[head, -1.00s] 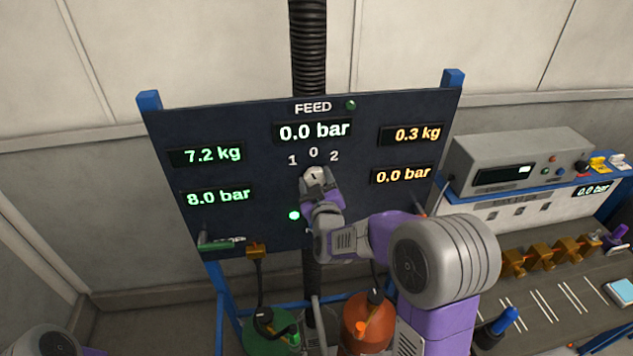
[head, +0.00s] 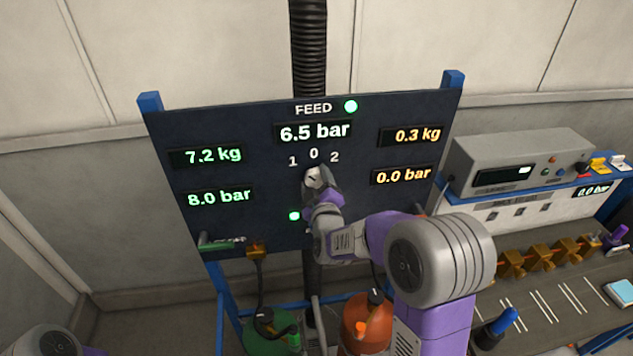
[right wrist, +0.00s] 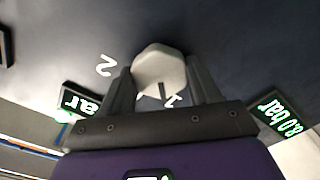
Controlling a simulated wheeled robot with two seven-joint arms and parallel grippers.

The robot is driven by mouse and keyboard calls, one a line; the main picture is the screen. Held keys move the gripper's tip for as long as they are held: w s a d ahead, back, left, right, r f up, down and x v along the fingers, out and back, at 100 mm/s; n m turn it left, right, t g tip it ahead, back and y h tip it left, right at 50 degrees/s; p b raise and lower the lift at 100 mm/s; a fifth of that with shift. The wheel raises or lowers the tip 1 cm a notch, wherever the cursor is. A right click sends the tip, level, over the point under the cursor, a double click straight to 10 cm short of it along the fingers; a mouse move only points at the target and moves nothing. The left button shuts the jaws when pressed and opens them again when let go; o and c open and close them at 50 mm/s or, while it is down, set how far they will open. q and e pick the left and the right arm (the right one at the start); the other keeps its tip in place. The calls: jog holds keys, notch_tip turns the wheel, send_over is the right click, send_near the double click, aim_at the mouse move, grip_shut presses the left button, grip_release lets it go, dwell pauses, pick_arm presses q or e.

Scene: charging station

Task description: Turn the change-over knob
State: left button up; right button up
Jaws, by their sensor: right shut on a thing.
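The change-over knob (head: 314,175) is a pale, faceted knob on the dark panel (head: 250,140), below the marks 1, 0 and 2. In the right wrist view the knob (right wrist: 158,68) sits between the two grey fingers, and its dark line lies close to the mark 1. My right gripper (head: 320,186) is shut on the knob, rolled about its axis; it also shows in the right wrist view (right wrist: 160,74). My left gripper is out of view.
The left displays read 7.2 kg and 8.0 bar (head: 219,197); the right ones read 0.3 kg and 0.0 bar (head: 403,176). A green bottle (head: 262,338) and an orange bottle (head: 366,322) stand below the panel. A bench (head: 545,290) with a grey instrument (head: 520,155) is at right.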

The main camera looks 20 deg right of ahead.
jog(key=shift+w+r, duration=0.1)
jog(key=shift+r, duration=0.15)
jog(key=o, duration=0.9)
jog(key=shift+c, duration=0.2)
jog(key=shift+o, duration=1)
jog(key=shift+w+f, duration=0.1)
jog(key=shift+f, duration=0.1)
jog(key=b+v, duration=0.1)
jog(key=v, duration=0.6)
jog(key=shift+s, duration=0.3)
